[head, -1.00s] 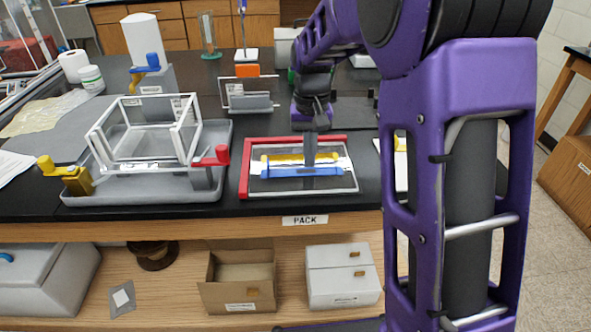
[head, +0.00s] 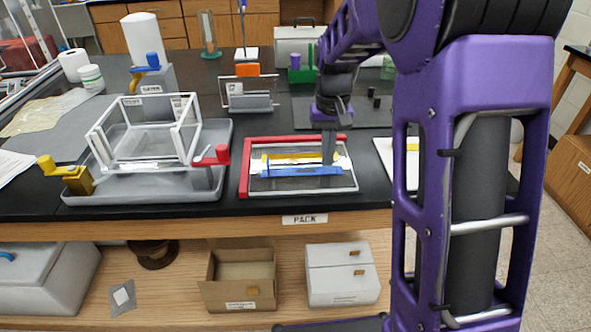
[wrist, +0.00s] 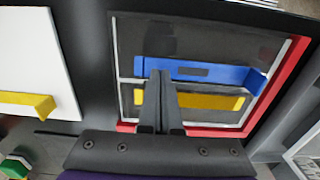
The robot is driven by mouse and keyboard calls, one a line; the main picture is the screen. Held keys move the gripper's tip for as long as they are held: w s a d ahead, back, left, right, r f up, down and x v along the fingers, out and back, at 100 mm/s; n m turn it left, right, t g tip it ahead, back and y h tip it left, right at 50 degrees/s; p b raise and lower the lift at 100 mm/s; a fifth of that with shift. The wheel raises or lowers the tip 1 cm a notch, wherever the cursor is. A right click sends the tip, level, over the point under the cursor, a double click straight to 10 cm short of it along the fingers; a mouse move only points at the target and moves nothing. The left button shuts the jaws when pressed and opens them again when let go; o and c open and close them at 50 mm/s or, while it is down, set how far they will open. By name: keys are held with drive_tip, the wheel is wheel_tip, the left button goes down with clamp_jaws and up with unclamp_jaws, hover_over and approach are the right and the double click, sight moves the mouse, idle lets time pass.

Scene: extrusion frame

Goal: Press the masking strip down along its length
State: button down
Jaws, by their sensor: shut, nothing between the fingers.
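A framed panel with a red border on two sides (head: 246,168) lies on the black bench. Across it run a yellow bar (head: 285,157) and a blue bar (head: 290,172). A pale strip, seemingly the masking strip (head: 257,167), shows between them, largely covered. In the wrist view the blue bar (wrist: 205,73) and yellow bar (wrist: 205,101) lie close together, with a pale line (wrist: 128,81) left of the fingers. My gripper (head: 328,163) is shut and empty, pointing down over the right part of the bars. Its fingertips (wrist: 160,74) overlap the blue bar; contact cannot be told.
A grey tray (head: 75,196) with a clear-walled box and red and yellow clamps stands left of the panel. A white sheet (head: 385,152) lies to the right. Behind are a small upright frame with an orange clip (head: 247,70) and a green holder (head: 302,76).

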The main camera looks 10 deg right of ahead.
sight(285, 172)
drive_tip(key=shift+f, duration=0.85)
idle(0.9)
drive_tip(key=shift+r+p, duration=0.5)
drive_tip(key=shift+r, duration=0.4)
drive_tip(key=shift+w+a+p, duration=0.15)
drive_tip(key=shift+a+p, duration=0.7)
drive_tip(key=shift+a, duration=3.95)
drive_tip(key=shift+f+b, duration=0.3)
drive_tip(key=shift+f, duration=0.55)
drive_tip(key=shift+r, duration=0.1)
